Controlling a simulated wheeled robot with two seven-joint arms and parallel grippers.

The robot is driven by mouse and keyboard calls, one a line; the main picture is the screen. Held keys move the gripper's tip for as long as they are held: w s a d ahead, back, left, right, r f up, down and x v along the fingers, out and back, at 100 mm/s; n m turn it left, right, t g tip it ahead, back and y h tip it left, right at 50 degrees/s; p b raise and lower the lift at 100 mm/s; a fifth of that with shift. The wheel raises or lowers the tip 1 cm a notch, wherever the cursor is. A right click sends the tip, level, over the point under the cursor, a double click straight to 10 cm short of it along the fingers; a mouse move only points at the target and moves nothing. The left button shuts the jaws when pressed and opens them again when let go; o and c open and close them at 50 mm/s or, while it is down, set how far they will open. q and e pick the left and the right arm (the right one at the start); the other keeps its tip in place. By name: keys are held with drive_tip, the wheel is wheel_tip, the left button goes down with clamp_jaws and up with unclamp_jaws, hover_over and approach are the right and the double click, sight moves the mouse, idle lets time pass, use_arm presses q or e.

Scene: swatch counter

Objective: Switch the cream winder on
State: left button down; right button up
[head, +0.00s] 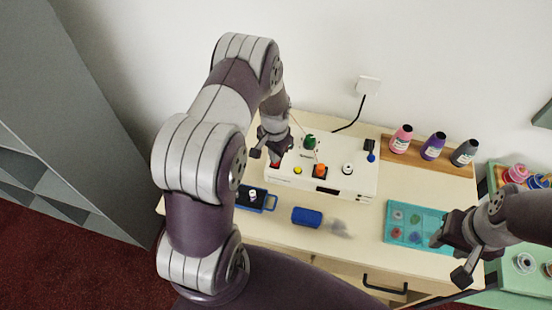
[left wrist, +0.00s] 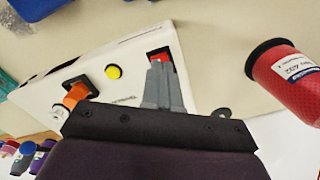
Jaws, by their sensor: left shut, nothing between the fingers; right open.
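The cream winder (head: 285,180) is a flat white box on the table with a yellow button (head: 298,170), an orange part (head: 320,170) and a green spool (head: 310,142). A red switch (head: 275,164) is at its left end, partly covered by my left gripper (head: 264,153). In the left wrist view the shut, empty fingers (left wrist: 157,68) overlap the red switch (left wrist: 157,52); I cannot tell whether they touch it. The switch's position is not clear. My right gripper (head: 454,262) is open beside the teal tray (head: 390,233) at the right.
A dark-rimmed red container (left wrist: 290,78) stands close to my left gripper in the wrist view. A blue roll (head: 307,217) and a blue tray (head: 268,203) lie in front of the winder. Three bottles (head: 432,147) stand behind right. A cord (head: 352,125) runs to the wall socket (head: 368,85).

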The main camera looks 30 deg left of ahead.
use_arm(q)
drive_tip(key=shift+f+b, duration=0.75)
drive_tip(key=shift+f, duration=0.25)
idle(0.8)
drive_tip(key=shift+s+r, duration=0.1)
wheel_tip(320, 180, up, 7)
drive_tip(key=p, duration=0.5)
drive_tip(key=shift+p, duration=0.4)
drive_tip(key=s+d+r+n+b, duration=0.1)
drive_tip(key=s+d+r+b, duration=0.2)
drive_tip(key=s+d+b, duration=0.1)
drive_tip(key=s+d+r+n+t+b, duration=0.1)
drive_tip(key=s+d+r+n+b, duration=0.1)
drive_tip(key=s+b, duration=0.5)
drive_tip(key=shift+s+d+r, duration=0.85)
drive_tip(key=shift+s+d, duration=0.2)
drive_tip(key=shift+s, duration=0.1)
